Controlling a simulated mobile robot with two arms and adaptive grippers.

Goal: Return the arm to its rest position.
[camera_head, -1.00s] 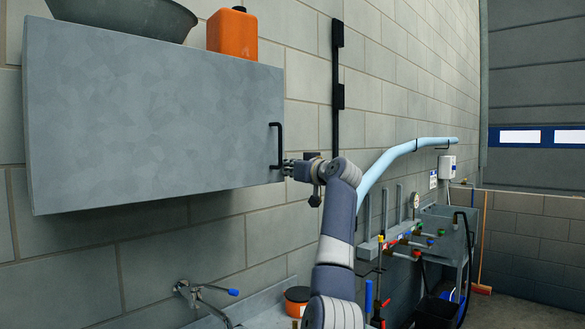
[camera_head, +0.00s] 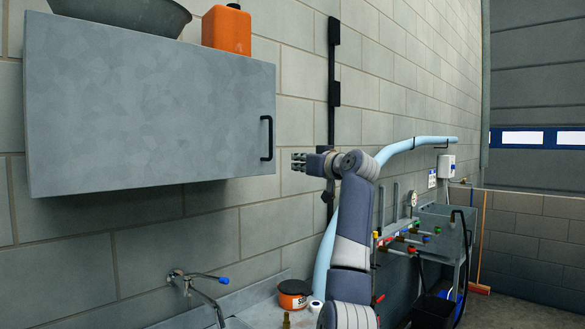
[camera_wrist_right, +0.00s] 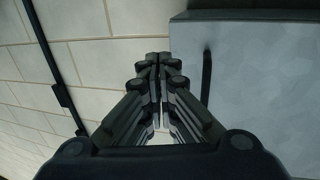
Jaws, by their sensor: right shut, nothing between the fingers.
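My right gripper (camera_head: 297,162) is shut and empty, in free air just right of the grey wall cabinet (camera_head: 140,110). The cabinet's black handle (camera_head: 267,138) is to the left of the fingertips, with a gap between them. In the right wrist view, the closed fingers (camera_wrist_right: 158,62) point at the wall beside the cabinet, and the handle (camera_wrist_right: 207,85) is right of them. The cabinet front looks shut. My left gripper is not in view.
A metal bowl (camera_head: 120,12) and an orange canister (camera_head: 227,30) stand on the cabinet. Below are a tap (camera_head: 195,283) and an orange tub (camera_head: 294,294). A light-blue pipe (camera_head: 400,148) runs behind my arm. A black rail (camera_head: 334,70) is on the wall.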

